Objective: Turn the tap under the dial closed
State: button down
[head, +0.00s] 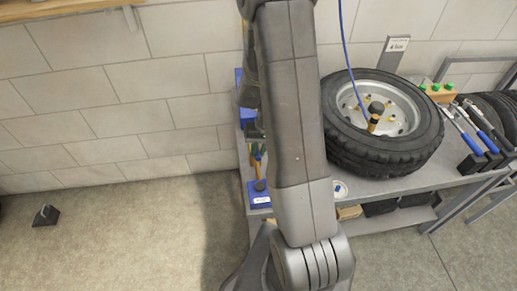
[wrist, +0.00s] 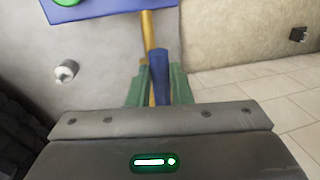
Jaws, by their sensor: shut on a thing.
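My gripper (wrist: 157,84) shows in the wrist view with its green fingers shut on a blue lever (wrist: 159,66), which I take to be the tap handle. The lever stands beside a brass-coloured pipe (wrist: 148,30) that runs up to a blue panel (wrist: 110,10). A round green thing (wrist: 66,2) on the panel is cut off by the top edge. I cannot make out the dial's face. In the head view my arm hides most of this area.
A tyre (head: 350,150) with a blue hose (head: 347,50) lies on the grey bench. A blue labelled block (head: 259,194) stands at the bench's left end. Blue-handled tools (head: 478,130) are at right. The floor at left is mostly clear, apart from a small dark block (head: 46,217).

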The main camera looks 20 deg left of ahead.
jog(key=shift+w, duration=0.1)
jog(key=w+d+n+h+b, duration=0.1)
jog(key=w+n+h+b, duration=0.2)
jog(key=n, duration=1.5)
jog(key=shift+w+g+b, duration=0.3)
jog(key=shift+w+b, duration=1.75)
jog(key=c, duration=1.3)
grip_release()
notch_tip(320, 180, up, 14)
jog(key=w+a, duration=0.1)
jog(key=w, duration=0.1)
jog(key=shift+w+a+f, duration=0.15)
jog(key=shift+a+f, duration=0.05)
jog(key=shift+a, duration=0.05)
jog(key=shift+f, duration=0.15)
